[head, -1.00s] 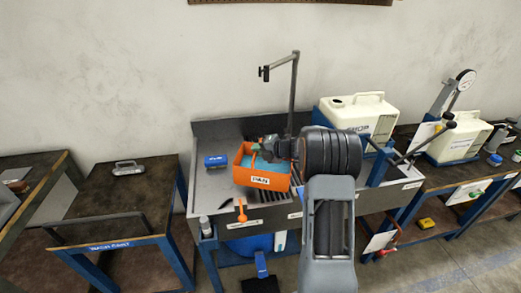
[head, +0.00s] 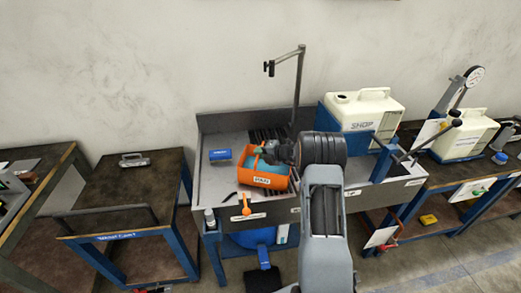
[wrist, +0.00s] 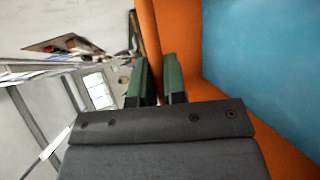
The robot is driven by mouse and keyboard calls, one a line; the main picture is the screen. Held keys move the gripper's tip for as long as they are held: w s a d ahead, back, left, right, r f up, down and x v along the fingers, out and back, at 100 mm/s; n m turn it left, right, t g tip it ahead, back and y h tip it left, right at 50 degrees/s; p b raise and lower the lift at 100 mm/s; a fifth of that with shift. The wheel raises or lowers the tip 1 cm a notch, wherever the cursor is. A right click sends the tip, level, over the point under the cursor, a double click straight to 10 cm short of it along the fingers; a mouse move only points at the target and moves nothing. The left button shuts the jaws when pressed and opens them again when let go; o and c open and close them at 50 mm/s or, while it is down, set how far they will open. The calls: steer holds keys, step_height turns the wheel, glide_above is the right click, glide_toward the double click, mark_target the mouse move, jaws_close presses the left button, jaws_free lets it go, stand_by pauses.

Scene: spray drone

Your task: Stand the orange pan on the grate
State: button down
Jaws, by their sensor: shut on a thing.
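The orange pan (head: 278,182), with a blue inside and a white label on its front, is over the grey metal sink bench in the head view. The dark slatted grate (head: 268,134) shows behind it. I cannot tell whether the pan touches the surface below. My gripper (head: 264,151) is at the pan's far side, shut on its wall. In the wrist view, the green fingertips (wrist: 160,78) pinch the orange wall (wrist: 150,40), and the blue inside (wrist: 265,60) fills the right side. My arm hides part of the bench to the right.
A blue block (head: 220,155) sits left of the pan on the bench. An orange-handled valve (head: 245,207) is at the front edge. A lamp-like post (head: 298,85) stands behind. A white jug (head: 362,110) is to the right.

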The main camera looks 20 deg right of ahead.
steer(key=c, duration=1.5)
jaws_free()
steer(key=shift+f, duration=0.1)
steer(key=o, duration=0.3)
steer(key=shift+o, duration=0.2)
